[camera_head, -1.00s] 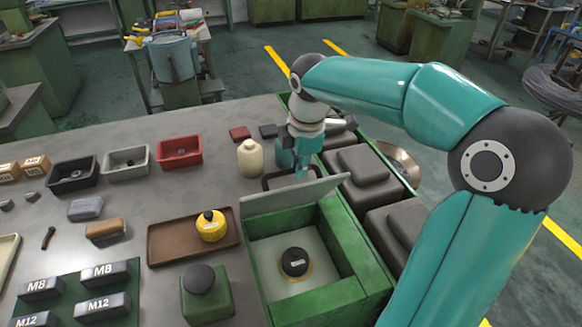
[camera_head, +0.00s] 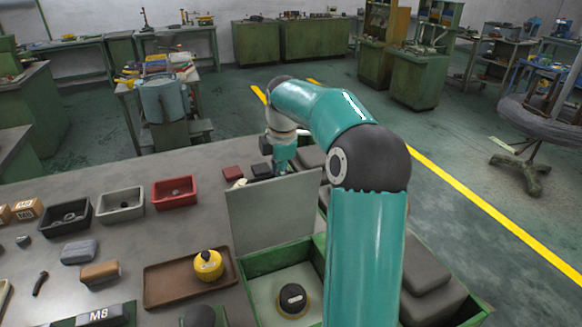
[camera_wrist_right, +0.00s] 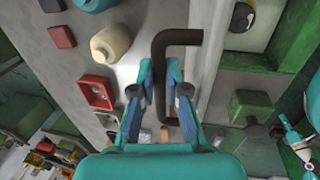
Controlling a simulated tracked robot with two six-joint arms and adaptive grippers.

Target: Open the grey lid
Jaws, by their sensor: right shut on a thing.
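The grey lid (camera_head: 275,210) stands raised at the back edge of the green box (camera_head: 262,262), with its broad inner face toward me. The box is open and a black-topped round part (camera_head: 292,297) sits inside it. My right gripper (camera_head: 281,163) is behind the lid's upper edge, so its fingertips are partly hidden in the head view. In the right wrist view, my right gripper (camera_wrist_right: 164,88) is shut on the dark brown bar handle (camera_wrist_right: 178,37), which runs between its fingers. My left gripper is not in view.
A brown tray (camera_head: 160,295) with a yellow-and-black part (camera_head: 208,265) lies left of the box. Red (camera_head: 174,190), grey (camera_head: 120,205) and black (camera_head: 66,216) bins stand further left. Dark grey blocks (camera_head: 428,262) lie right of my arm.

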